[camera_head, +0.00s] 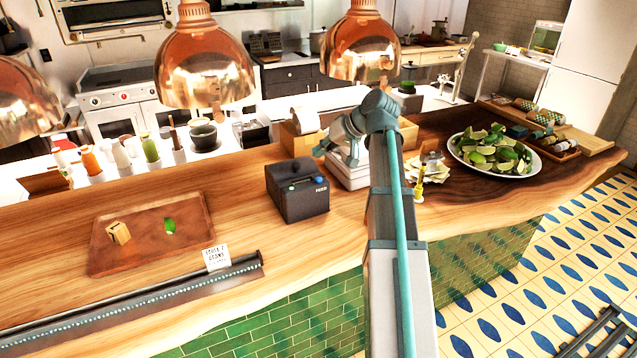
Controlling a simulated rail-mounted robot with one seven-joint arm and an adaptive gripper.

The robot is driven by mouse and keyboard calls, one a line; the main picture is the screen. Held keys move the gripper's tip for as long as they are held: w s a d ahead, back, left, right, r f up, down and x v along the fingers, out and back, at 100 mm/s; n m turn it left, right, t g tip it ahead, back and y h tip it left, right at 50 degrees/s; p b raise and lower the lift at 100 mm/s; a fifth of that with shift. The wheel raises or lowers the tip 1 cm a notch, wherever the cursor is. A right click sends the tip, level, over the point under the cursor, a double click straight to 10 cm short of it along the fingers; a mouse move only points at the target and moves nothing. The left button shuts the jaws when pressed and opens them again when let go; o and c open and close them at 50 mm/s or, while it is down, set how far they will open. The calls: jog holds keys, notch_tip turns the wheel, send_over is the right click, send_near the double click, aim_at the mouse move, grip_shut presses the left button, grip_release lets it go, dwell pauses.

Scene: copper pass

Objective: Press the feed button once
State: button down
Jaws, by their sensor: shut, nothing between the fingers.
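A dark box-shaped printer (297,196) stands on the wooden counter near the middle of the view. Its front panel carries small buttons, one greenish (291,188) and one blue (309,181), beside white lettering that appears to read FEED. Which button the lettering belongs to is hard to tell at this size. My gripper (322,150) is at the end of my arm, above and just right of the printer. It is shut and empty, and appears apart from the printer. My wrist hides part of the white item behind it.
Copper lamps (207,62) hang over the counter's back. A tray (105,268) lies left, with a metal rail (130,300) in front.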

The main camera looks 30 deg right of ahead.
aim_at(321, 179)
jog(key=shift+f+b, duration=1.15)
jog(key=shift+f, duration=1.65)
jog(key=shift+f, duration=0.1)
jog(key=shift+f, duration=0.35)
jog(key=shift+f+b, duration=0.3)
jog(key=shift+f, duration=0.15)
jog(key=shift+r, duration=0.15)
jog(key=shift+r+p, duration=0.55)
jog(key=shift+r, duration=0.2)
jog(key=shift+r, duration=0.1)
jog(key=shift+r+p, duration=1.45)
jog(key=shift+r, duration=1)
